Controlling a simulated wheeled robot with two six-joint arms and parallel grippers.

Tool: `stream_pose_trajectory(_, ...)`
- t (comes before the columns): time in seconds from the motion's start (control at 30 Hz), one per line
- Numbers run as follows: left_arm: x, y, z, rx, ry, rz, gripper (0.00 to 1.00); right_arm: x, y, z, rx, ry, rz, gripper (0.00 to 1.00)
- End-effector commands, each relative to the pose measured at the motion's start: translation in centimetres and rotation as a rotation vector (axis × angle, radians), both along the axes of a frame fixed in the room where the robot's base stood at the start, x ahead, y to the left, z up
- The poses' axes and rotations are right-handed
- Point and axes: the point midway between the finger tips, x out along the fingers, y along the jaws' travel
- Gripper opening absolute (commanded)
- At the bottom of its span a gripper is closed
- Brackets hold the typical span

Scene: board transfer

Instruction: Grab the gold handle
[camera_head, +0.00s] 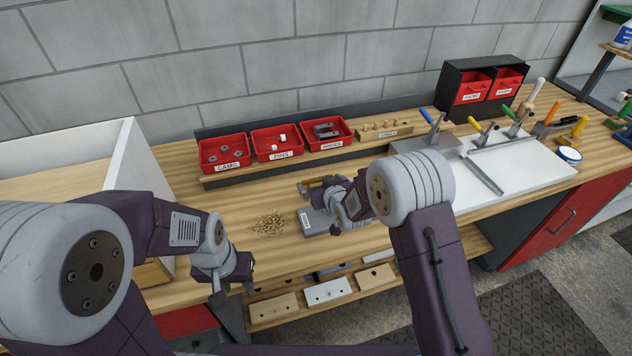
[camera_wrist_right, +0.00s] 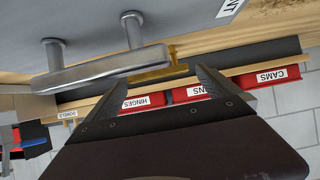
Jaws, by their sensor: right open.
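The gold handle (camera_head: 316,186) is partly in view just left of my right gripper in the head view. It shows in the right wrist view (camera_wrist_right: 150,73), partly covered by a silver bar handle (camera_wrist_right: 90,75). The silver handle stands on two posts on a grey board (camera_wrist_right: 85,20), which lies on the bench in the head view (camera_head: 314,225). My right gripper (camera_wrist_right: 165,82) is open over the board, with the gold handle seen between its fingers; I see no contact. My left gripper (camera_head: 228,305) hangs low at the bench's front edge, its jaw gap unclear.
Red bins labelled cams (camera_head: 224,152), pins (camera_head: 277,141) and hinges (camera_head: 327,133) stand behind. A pile of wood chips (camera_head: 268,224) lies left of the board. A white panel with clamps (camera_head: 515,160) is at right. A white open box (camera_head: 122,165) stands at left.

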Motion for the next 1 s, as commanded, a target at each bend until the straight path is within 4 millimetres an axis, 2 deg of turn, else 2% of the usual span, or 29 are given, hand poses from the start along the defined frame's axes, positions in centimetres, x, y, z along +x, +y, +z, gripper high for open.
stream_pose_trajectory(0.1,0.0,0.0,-0.2,0.0,0.0,0.0,0.39,0.4,0.1,-0.4,-0.001,0.001,-0.001,1.0)
stream_pose_trajectory(0.37,0.0,0.0,-1.4,0.0,0.0,0.0,0.39,4.0,1.2,-2.5,0.0,0.0,-0.001,1.0)
stream_pose_trajectory(0.6,0.0,0.0,-1.3,0.0,0.0,0.0,0.39,4.3,1.3,-2.5,0.0,0.001,-0.001,1.0)
stream_pose_trajectory(0.63,0.0,0.0,-1.3,0.0,0.0,0.0,0.39,4.3,1.3,-2.5,0.0,0.001,-0.001,0.97)
stream_pose_trajectory(0.7,0.0,0.0,-1.3,0.0,0.0,0.0,0.39,4.3,1.3,-2.5,0.0,0.001,-0.001,0.78)
stream_pose_trajectory(0.8,0.0,0.0,-1.3,0.0,0.0,0.0,0.39,4.3,1.3,-2.5,0.0,0.001,-0.001,0.54)
stream_pose_trajectory(0.83,0.0,0.0,-1.3,0.0,0.0,0.0,0.39,4.3,1.3,-2.5,0.0,0.0,-0.001,0.54)
stream_pose_trajectory(0.87,0.0,0.0,-1.3,0.0,0.0,0.0,0.39,4.3,1.3,-2.5,0.0,0.0,-0.001,0.47)
stream_pose_trajectory(1.0,0.0,0.0,-1.3,0.0,0.0,0.0,0.39,4.3,1.3,-2.4,0.0,0.001,-0.001,0.47)
